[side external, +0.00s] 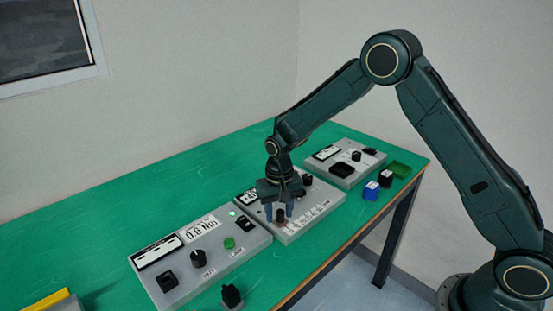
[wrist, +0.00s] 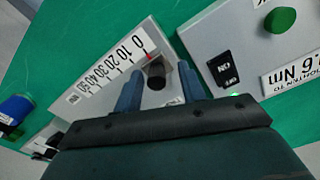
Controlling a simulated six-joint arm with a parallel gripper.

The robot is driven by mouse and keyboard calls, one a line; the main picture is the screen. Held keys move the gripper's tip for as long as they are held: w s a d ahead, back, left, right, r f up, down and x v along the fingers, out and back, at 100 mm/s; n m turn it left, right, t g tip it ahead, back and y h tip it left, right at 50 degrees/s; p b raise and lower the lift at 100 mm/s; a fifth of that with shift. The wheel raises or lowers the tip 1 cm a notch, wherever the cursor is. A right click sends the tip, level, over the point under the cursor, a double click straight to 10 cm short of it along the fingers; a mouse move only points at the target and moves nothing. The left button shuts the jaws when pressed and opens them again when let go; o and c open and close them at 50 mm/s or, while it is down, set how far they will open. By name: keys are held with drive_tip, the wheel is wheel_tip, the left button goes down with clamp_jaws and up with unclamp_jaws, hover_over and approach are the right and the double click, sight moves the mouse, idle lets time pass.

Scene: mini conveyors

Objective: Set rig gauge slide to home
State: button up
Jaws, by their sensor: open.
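The gauge slide is a dark knob (wrist: 156,76) on the grey middle panel (side external: 306,222), beside a printed scale (wrist: 112,72) running from 0 to 50. A red mark (wrist: 150,57) by the knob stands near the 0 end; its exact reading is hard to tell. My gripper (wrist: 160,70) is open, with one blue finger on each side of the knob. Whether either finger touches it is unclear. In the side view my gripper (side external: 279,212) points down at the near left end of the middle panel, and the dark knob (side external: 280,215) shows between the fingers.
A left panel (side external: 205,262) carries a torque display, green button (side external: 229,243), rocker switch (side external: 244,224) and knobs. A right panel (side external: 342,167) stands beyond. The green table is clear behind the panels.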

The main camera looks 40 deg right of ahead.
sight(280, 213)
wheel_tip(280, 213, up, 13)
drive_tip(key=shift+r, duration=0.2)
idle(0.4)
drive_tip(key=shift+r, duration=0.1)
drive_tip(key=s+d+r+n+t, duration=0.2)
drive_tip(key=s+d+r+t, duration=0.1)
drive_tip(key=s+r, duration=1.05)
drive_tip(key=s+d+n+t, duration=0.1)
drive_tip(key=s+n+t, duration=0.1)
drive_tip(key=s, duration=1.5)
drive_tip(key=shift+s+d+f+t, duration=0.2)
drive_tip(key=shift+s+d+t, duration=0.05)
drive_tip(key=shift+s+t, duration=0.1)
